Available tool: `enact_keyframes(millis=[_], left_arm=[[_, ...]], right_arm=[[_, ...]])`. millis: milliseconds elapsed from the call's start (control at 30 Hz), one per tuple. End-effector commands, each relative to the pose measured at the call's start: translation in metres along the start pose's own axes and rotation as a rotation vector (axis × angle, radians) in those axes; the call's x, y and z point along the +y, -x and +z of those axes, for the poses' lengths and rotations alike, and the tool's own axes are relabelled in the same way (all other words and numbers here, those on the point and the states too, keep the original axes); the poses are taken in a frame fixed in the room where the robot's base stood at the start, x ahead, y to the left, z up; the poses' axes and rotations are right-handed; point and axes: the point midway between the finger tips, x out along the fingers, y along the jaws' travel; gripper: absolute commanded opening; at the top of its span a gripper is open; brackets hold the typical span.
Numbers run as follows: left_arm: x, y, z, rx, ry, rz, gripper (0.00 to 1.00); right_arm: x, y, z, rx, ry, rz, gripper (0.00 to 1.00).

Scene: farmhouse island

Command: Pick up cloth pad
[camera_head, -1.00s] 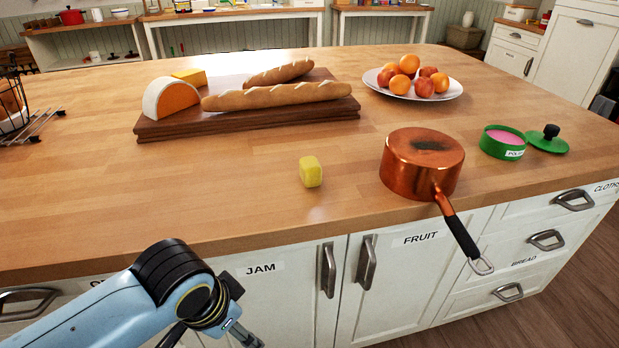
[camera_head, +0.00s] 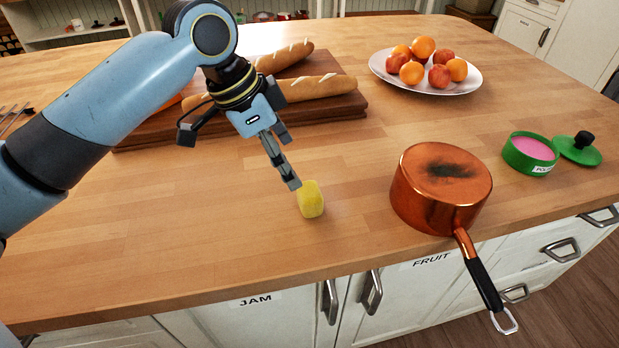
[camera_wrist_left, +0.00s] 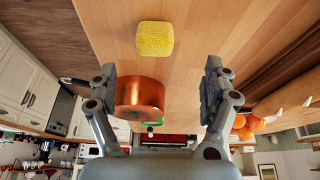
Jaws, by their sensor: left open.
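The cloth pad (camera_head: 311,199) is a small yellow block on the wooden island top, left of the copper pan. It also shows in the left wrist view (camera_wrist_left: 155,39), ahead of and between the open fingers. My left gripper (camera_head: 292,184) is just above and behind the pad in the head view, its fingers pointing down towards it. In the left wrist view the two fingers (camera_wrist_left: 160,88) stand wide apart with nothing between them, and the pad lies beyond the tips. My right gripper is in neither view.
The copper pan (camera_head: 440,187) stands right of the pad, its black handle over the front edge. A green tin of pink polish (camera_head: 531,153) and its lid (camera_head: 577,149) are farther right. Behind are a bread board (camera_head: 350,106) and a fruit plate (camera_head: 468,87). The worktop left of the pad is clear.

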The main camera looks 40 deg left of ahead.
Motion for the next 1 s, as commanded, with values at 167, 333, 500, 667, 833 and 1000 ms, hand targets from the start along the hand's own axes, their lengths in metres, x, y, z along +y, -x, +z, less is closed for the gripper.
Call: enact_keyframes(millis=[167, 333, 500, 667, 833, 1000], left_arm=[[0.001, -0.029, -0.002, 0.002, -0.002, 0.009, 0.83], [0.001, -0.049, -0.002, 0.002, -0.004, 0.006, 0.83], [0.004, -0.065, -0.003, 0.001, -0.002, 0.008, 0.83], [0.006, -0.090, -0.004, 0.001, -0.002, 0.006, 0.83], [0.005, -0.103, -0.003, 0.000, -0.004, 0.003, 0.83], [0.005, -0.103, -0.003, 0.000, -0.005, 0.003, 0.83]], right_arm=[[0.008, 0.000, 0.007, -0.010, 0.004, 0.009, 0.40], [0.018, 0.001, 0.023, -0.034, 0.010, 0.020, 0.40], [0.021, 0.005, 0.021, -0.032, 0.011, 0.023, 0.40], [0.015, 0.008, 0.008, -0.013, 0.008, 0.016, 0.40], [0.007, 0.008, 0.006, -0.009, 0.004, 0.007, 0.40], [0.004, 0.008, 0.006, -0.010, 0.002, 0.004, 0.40]])
